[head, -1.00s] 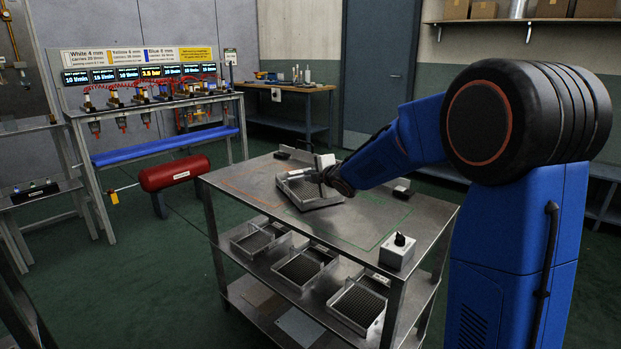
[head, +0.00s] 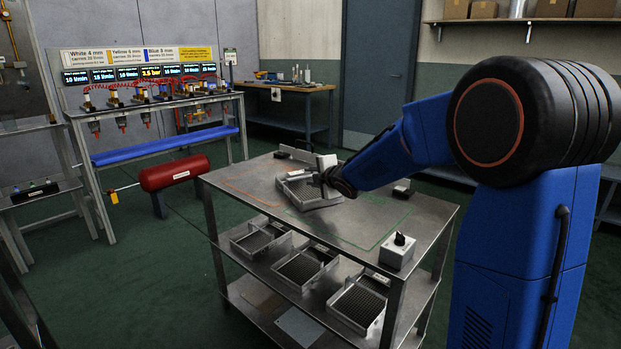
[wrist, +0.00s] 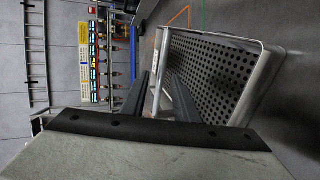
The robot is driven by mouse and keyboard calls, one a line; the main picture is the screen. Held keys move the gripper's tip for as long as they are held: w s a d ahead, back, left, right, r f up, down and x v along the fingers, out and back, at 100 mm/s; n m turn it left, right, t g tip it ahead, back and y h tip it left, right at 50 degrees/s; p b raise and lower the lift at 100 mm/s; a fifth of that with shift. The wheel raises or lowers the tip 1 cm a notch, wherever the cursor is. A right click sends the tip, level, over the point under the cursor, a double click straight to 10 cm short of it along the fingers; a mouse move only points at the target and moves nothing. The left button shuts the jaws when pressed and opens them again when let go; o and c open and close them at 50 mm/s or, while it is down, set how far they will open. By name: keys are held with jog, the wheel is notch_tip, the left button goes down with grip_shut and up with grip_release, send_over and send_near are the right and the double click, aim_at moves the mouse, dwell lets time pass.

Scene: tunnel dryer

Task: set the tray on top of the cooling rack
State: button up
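The tray (head: 306,201) is a shallow grey metal tray with a perforated floor. It lies flat on the top of the steel shelved table (head: 243,190), which may be the cooling rack; I cannot tell for sure. The tray fills the right of the wrist view (wrist: 262,82), with its near wall towards my gripper. My gripper (wrist: 157,74) is at the tray's right end in the head view (head: 322,178). Its two dark fingers stand apart, one on each side of the tray's end wall, with gaps visible beside it.
Several similar trays (head: 357,306) stand on the table's middle shelf. A small box with a black knob (head: 397,252) sits at the table's front right corner. Orange and green outlines mark the top. A red tank (head: 174,172) and a gauge bench (head: 150,105) stand left.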

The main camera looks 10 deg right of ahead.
jog(key=v, duration=1.1)
